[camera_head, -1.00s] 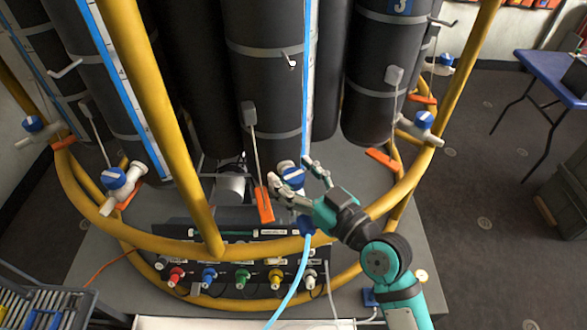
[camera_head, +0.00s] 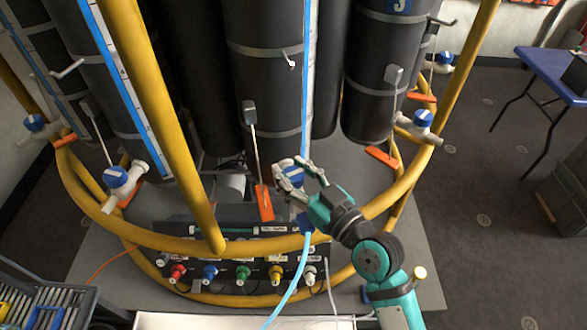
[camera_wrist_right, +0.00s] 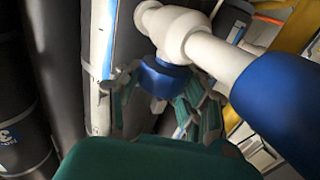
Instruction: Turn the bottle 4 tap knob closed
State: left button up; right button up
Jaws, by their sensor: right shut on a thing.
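A white tap with a blue knob (camera_head: 294,171) sits at the foot of the middle black bottle (camera_head: 267,95), behind the yellow ring rail. My right gripper (camera_head: 297,176) reaches in from the lower right, with its fingers shut on this knob. In the right wrist view the blue knob (camera_wrist_right: 164,76) sits between the fingers (camera_wrist_right: 160,102), under the white tap body (camera_wrist_right: 178,30). The fingers and the tap hide part of the knob. No number 4 is readable. My left gripper is not in view.
The yellow rail (camera_head: 140,238) curves around the bottles, close to my right arm. Other blue-knobbed taps stand at left (camera_head: 116,177) and right (camera_head: 423,118). A blue hose (camera_head: 297,275) hangs beside my gripper. A panel with coloured fittings (camera_head: 243,272) is below the rail.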

jog(key=shift+r+m+t+h+p, duration=0.25)
jog(key=shift+m+t+h+p, duration=0.35)
jog(key=shift+m+h+p, duration=0.4)
jog(key=shift+h+p, duration=0.3)
jog(key=shift+p, duration=0.2)
jog(key=shift+f+m+t+h, duration=0.3)
jog(key=shift+t+h, duration=0.1)
jog(key=shift+t, duration=0.1)
jog(key=shift+f, duration=0.1)
jog(key=o, duration=1.2)
jog(key=shift+s, duration=0.1)
jog(key=shift+o, duration=0.2)
jog(key=shift+d, duration=0.1)
